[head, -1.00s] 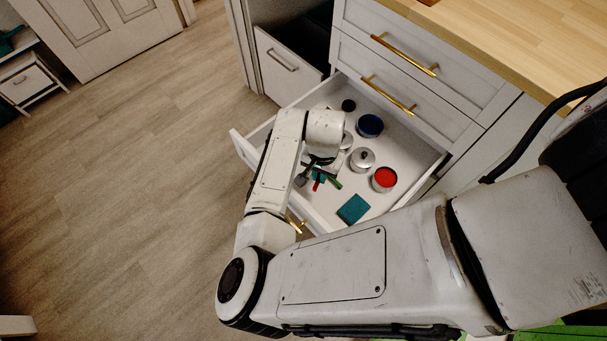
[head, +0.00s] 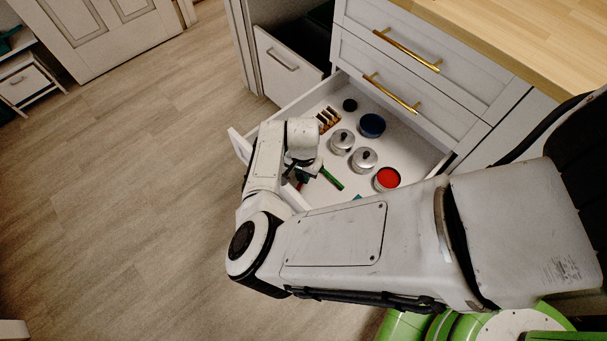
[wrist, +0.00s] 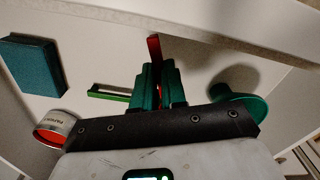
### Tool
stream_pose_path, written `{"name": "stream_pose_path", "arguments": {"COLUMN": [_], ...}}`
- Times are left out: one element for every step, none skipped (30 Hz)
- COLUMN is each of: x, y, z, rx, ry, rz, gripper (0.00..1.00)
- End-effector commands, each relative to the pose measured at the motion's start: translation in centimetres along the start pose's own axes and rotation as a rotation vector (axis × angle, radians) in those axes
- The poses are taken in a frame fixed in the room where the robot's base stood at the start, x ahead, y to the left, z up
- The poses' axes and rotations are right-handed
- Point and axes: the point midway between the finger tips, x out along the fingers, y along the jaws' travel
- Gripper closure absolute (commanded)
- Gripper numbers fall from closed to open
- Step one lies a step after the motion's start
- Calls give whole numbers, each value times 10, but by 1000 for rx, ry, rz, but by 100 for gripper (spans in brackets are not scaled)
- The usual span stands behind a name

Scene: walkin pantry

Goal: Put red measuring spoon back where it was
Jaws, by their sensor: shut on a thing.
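The red measuring spoon (wrist: 154,48) shows in the wrist view as a red strip between the teal fingers of my gripper (wrist: 160,82). My gripper is shut on it. The rest of the spoon is hidden by the fingers. In the head view my gripper (head: 302,168) is over the front left part of the open white drawer (head: 405,142), and the spoon is hard to make out there.
A teal block (wrist: 30,65) and teal round piece (wrist: 238,103) show in the wrist view.

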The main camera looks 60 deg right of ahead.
Motion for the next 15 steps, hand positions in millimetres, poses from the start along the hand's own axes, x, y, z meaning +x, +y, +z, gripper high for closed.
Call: {"name": "stream_pose_path", "arguments": {"x": [0,0,0,1,2,3,4,5,6,7,8,9,9,10,11], "y": [0,0,0,0,0,0,0,0,0,0,0,0,0,0,0], "z": [0,0,0,0,0,0,0,0,0,0,0,0,0,0,0], "rx": [0,0,0,0,0,0,0,0,0,0,0,0,0,-1,-1], "ry": [0,0,0,0,0,0,0,0,-1,-1,-1,-1,-1,-1,-1], "rz": [0,0,0,0,0,0,0,0,0,0,0,0,0,0,0], "gripper": [100,100,100,100,100,100,100,100,100,100,100,100,100,100,100]}}
